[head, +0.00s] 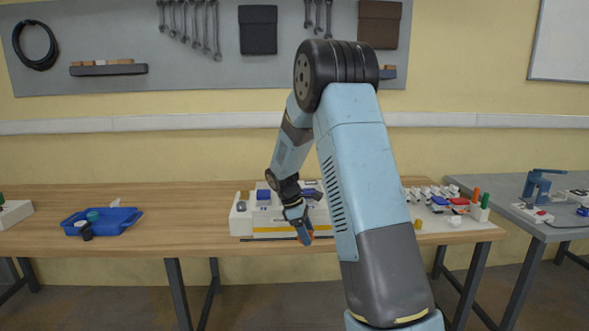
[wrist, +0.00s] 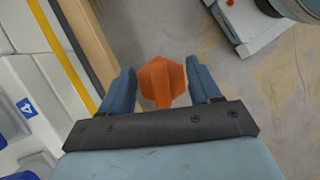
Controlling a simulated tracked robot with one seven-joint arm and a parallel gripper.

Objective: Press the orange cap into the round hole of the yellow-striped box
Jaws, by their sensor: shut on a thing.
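My gripper (head: 303,232) is in front of the white box with the yellow stripe (head: 262,231) on the wooden bench, pointing down by the bench's front edge. In the wrist view, my gripper (wrist: 161,88) is shut on the orange cap (wrist: 161,80), which sits between its two blue fingers. The cap shows flat, angled faces and a narrower part toward the palm. The yellow-striped box (wrist: 52,45) lies to the left in the wrist view, apart from the cap. A blue label with a 4 shows on it. I cannot make out its round hole; my arm hides part of the box.
The bench edge (wrist: 88,30) runs beside the box, with bare floor beyond. A blue tray (head: 125,222) with small round parts stands left on the bench. Red, blue and green parts stand on a white board (head: 432,224) at right. Bare bench lies between tray and box.

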